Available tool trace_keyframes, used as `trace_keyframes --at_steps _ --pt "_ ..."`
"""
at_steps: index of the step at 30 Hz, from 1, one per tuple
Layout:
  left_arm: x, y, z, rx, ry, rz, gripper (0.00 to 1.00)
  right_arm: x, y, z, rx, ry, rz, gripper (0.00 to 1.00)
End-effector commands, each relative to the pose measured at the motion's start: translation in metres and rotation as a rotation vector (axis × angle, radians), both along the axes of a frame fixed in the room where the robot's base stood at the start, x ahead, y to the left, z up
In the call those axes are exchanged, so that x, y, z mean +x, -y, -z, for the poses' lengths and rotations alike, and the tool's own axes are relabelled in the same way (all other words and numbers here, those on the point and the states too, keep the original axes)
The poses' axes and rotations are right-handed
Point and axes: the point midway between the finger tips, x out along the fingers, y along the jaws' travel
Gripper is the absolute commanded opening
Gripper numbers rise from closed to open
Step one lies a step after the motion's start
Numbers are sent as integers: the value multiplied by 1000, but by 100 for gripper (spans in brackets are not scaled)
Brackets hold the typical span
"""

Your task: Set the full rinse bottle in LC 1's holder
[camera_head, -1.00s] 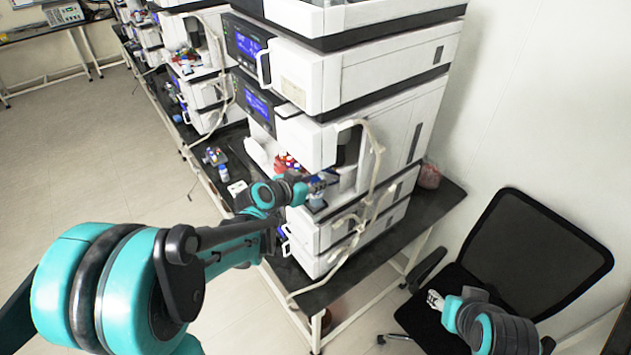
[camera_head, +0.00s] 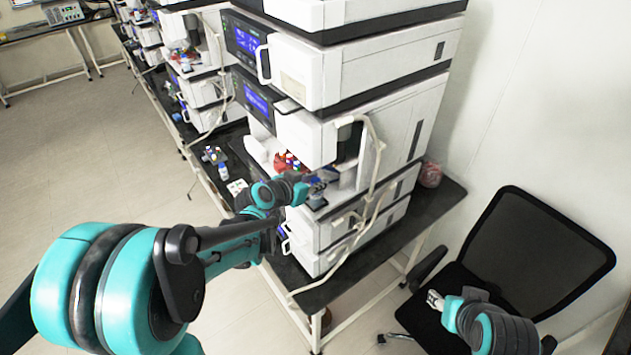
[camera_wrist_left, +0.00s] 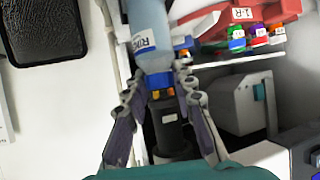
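The rinse bottle (camera_wrist_left: 152,35), pale blue with a white label that starts "RIN", is between the fingertips of my left gripper (camera_wrist_left: 158,78) in the left wrist view. Both fingertips appear to press its sides. In the head view my left gripper (camera_head: 318,186) is at the open front bay of the nearest column stack (camera_head: 375,80). The bottle's seating is hidden. My right gripper (camera_head: 435,300) is over the chair, too small to tell its opening.
A red rack (camera_wrist_left: 255,20) marked "1-R" with coloured caps is close to the right of the bottle. A pale tube (camera_head: 372,165) hangs in front of the stack. A black office chair (camera_head: 540,250) stands at right. More stacks line the bench at left.

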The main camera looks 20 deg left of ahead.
Motion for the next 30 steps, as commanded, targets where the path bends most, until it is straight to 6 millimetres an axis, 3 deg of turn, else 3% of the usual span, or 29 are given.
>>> trace_keyframes --at_steps 2,14,30 --pt "0 0 0 0 0 0 48 0 0 0 0 0 0 44" --pt "-5 -2 -3 0 0 -1 48 0 0 0 0 0 0 44" --pt "-82 -31 -47 -1 0 -3 48 0 0 0 0 0 0 44"
